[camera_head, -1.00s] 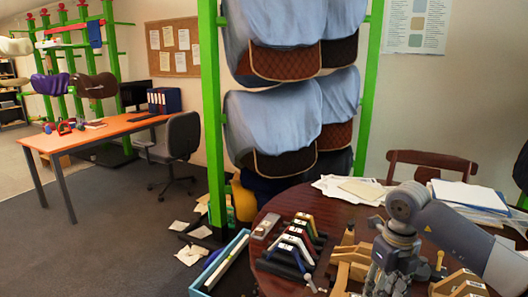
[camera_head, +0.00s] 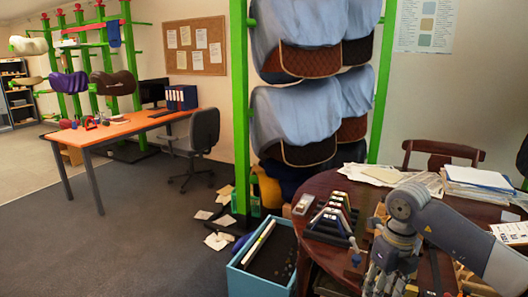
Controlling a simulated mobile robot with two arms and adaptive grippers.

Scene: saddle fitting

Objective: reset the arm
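My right arm (camera_head: 452,232) comes in from the right edge, bent at a rounded grey wrist joint. My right gripper (camera_head: 388,282) hangs down from it at the bottom edge, in front of the round dark wooden table. Its fingertips are cut off or lost in the dark there, so its opening and any load cannot be made out. My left arm and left gripper are out of view.
Green posts (camera_head: 240,110) carry saddle pads behind. An orange desk (camera_head: 120,129) and office chair (camera_head: 203,130) are left; grey floor is open.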

